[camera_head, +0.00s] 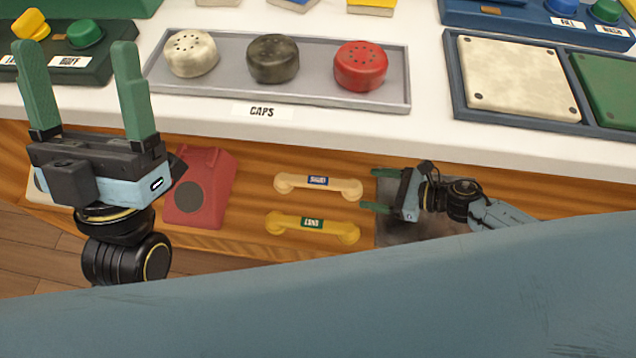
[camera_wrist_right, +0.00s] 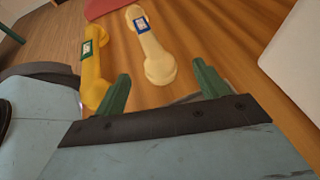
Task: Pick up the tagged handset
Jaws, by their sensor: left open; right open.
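Two handsets lie on a wooden surface below the white counter. A cream handset (camera_head: 335,187) carries a blue tag (camera_head: 317,181). A yellow handset (camera_head: 335,230) with a green tag (camera_head: 312,223) lies just in front of it. My right gripper (camera_head: 370,191) is open and empty, to the right of both handsets. In the right wrist view the cream handset (camera_wrist_right: 155,60) lies ahead of and between the open fingers (camera_wrist_right: 162,92), and the yellow handset (camera_wrist_right: 94,65) lies to the left. My left gripper (camera_head: 88,90) is open and empty, raised at the left.
A red phone body (camera_head: 200,190) stands left of the handsets. On the white counter (camera_head: 425,138) above are a grey tray (camera_head: 210,84) with white, black and red caps, and a blue-framed panel (camera_head: 455,90) at the right. The counter edge overhangs the wooden surface.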

